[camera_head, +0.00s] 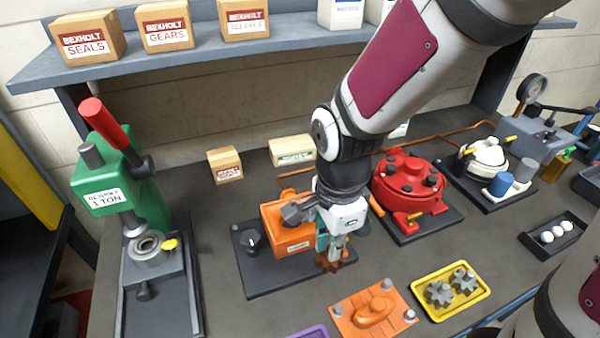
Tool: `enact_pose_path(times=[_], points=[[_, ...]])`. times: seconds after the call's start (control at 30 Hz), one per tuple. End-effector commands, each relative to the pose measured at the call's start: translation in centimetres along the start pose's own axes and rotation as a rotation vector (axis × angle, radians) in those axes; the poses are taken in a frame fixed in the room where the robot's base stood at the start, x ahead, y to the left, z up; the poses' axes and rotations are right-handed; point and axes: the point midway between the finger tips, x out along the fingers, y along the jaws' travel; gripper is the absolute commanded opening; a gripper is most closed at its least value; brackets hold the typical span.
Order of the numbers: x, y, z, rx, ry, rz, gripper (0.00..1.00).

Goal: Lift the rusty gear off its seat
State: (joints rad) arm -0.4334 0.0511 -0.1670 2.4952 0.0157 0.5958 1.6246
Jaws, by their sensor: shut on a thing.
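The rusty gear (325,264) is a small brown toothed piece at the front of the orange motor housing (291,236). The housing sits on a dark base plate (277,284) in the middle of the bench. My gripper (332,254) points down in front of the housing, with its fingers shut on the rusty gear. The gear is partly hidden by the fingers, and so is its seat. I cannot tell whether the gear is touching the seat or apart from it.
An orange cover plate (347,317) and a yellow tray (481,288) with grey gears lie in front. A red motor (433,194) stands close on the right. A green press (150,200) stands at the left. A shelf (200,58) with boxes runs behind.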

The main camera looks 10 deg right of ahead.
Motion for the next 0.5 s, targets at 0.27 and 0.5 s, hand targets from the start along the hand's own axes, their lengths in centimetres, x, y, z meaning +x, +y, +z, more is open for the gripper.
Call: enact_pose_path(times=[0.27, 0.5], points=[[-0.9, 1.5, -0.2, 0.0, 0.0, -0.001, 0.0], [-2.6, 1.6, -0.2, 0.001, 0.0, 0.0, 0.0]])
